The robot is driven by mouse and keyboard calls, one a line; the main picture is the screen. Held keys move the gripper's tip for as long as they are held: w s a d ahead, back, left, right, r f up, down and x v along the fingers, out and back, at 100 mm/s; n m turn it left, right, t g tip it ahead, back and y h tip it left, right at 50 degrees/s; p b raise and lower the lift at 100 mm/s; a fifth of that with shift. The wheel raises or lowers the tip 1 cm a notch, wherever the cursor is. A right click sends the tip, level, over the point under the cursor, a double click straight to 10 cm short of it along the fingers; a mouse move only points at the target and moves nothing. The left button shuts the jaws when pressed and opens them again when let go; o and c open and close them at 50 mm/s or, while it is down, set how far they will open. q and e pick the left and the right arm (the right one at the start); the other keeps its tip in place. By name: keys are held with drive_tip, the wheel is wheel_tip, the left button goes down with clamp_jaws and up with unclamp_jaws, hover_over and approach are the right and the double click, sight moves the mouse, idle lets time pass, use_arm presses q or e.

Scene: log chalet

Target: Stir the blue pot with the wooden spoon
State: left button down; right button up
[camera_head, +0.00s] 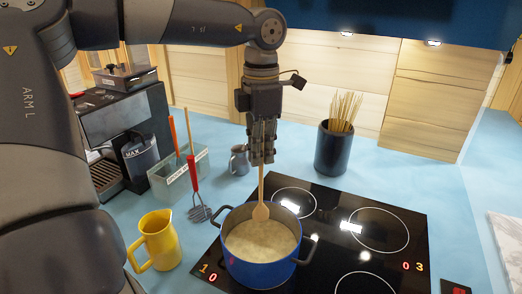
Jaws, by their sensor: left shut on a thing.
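The blue pot (262,272) stands on the left front ring of the black hob, its two dark handles out to the sides. It holds a pale, creamy content. My left gripper (262,158) is above the pot, shut on the wooden spoon (261,212). The spoon hangs upright, with its bowl end low at the back part of the pot opening. I cannot tell whether the spoon touches the content. My right gripper is not in view.
The black hob (410,240) has other rings empty. A yellow jug (160,240) and a red-handled masher (195,190) are left of the pot. Behind are a utensil box (178,178), a small grey jug (239,160), a dark holder with sticks (333,148) and a coffee machine (125,130).

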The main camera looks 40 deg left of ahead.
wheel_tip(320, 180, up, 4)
drive_tip(key=p, duration=0.3)
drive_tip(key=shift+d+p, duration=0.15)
drive_tip(key=shift+p, duration=0.25)
idle(0.3)
